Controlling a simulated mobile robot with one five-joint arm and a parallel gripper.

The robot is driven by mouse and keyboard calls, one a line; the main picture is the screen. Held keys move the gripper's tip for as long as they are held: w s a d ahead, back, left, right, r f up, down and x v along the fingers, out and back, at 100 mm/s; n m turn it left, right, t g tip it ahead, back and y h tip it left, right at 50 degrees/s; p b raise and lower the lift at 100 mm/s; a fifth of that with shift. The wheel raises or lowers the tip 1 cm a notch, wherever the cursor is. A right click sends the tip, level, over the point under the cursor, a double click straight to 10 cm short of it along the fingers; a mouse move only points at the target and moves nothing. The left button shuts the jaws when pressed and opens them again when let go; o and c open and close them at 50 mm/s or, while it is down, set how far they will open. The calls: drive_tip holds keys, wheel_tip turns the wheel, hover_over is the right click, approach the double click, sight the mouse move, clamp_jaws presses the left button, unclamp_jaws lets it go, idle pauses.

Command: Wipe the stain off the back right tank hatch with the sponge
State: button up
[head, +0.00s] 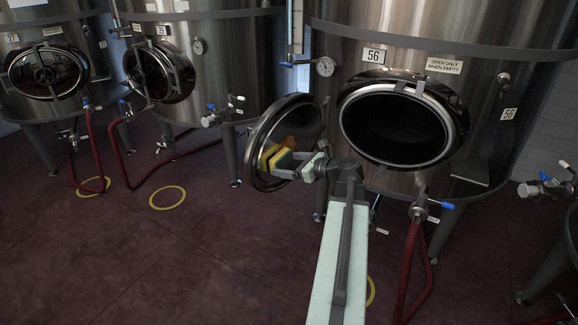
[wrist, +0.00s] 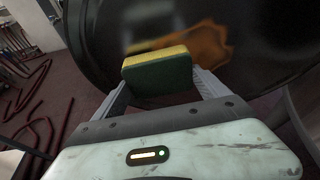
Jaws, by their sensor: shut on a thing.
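My gripper (head: 288,165) is shut on a sponge (head: 280,158), yellow with a dark green side. The sponge also shows between the fingers in the wrist view (wrist: 158,74). The open round hatch door (head: 301,119) of tank 56 hangs to the left of its dark opening. An orange-brown stain (wrist: 205,47) lies on the door's inner face, just beyond and to the right of the sponge in the wrist view. The sponge is close to the door; I cannot tell whether they touch.
Tank 56 (head: 440,55) stands right behind my arm, its hatch opening (head: 395,128) empty and dark. A valve with a red hose (head: 410,260) is below it. Two tanks with shut hatches stand at the left. The floor at the left front (head: 130,255) is clear.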

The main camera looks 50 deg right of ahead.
sight(294, 147)
drive_tip(key=shift+w+a, duration=0.2)
drive_tip(key=shift+w, duration=1.1)
drive_tip(key=shift+w+d, duration=0.25)
drive_tip(key=shift+d, duration=1.7)
drive_tip(key=shift+w+d, duration=0.2)
drive_tip(key=shift+d, duration=1.7)
drive_tip(key=shift+w+d, duration=0.25)
drive_tip(key=shift+d, duration=1.7)
drive_tip(key=shift+s, duration=0.1)
drive_tip(key=shift+a, duration=0.25)
drive_tip(key=shift+s+a, duration=0.15)
drive_tip(key=shift+a, duration=1.65)
drive_tip(key=shift+a, duration=0.1)
